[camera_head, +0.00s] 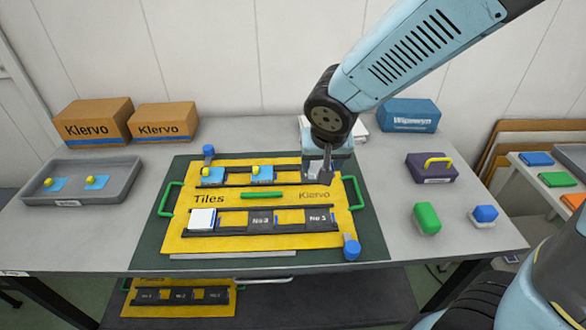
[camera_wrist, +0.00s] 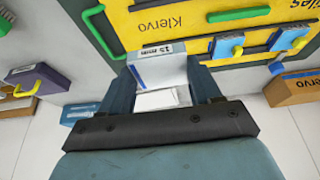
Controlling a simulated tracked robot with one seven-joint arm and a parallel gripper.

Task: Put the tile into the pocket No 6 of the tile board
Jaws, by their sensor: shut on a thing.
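The yellow tile board (camera_head: 285,206) lies on a dark green mat, with two rows of pockets. In the far row, blue tiles with yellow knobs sit in the left (camera_head: 213,176) and middle (camera_head: 262,174) pockets. The near row has a white tile (camera_head: 202,218) at left and two dark numbered pockets. My gripper (camera_head: 318,172) is over the right end of the far row. The wrist view shows it shut on a pale tile (camera_wrist: 160,72) with a blue edge. The far right pocket is hidden by my gripper, so its number and the tile's gap to it cannot be told.
A grey tray (camera_head: 80,192) with two blue tiles is at left. Cardboard boxes (camera_head: 92,122) stand behind it. A purple block (camera_head: 432,167) with a yellow handle, a green block (camera_head: 427,219) and a blue one (camera_head: 485,215) are at right. Blue posts stand at two board corners.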

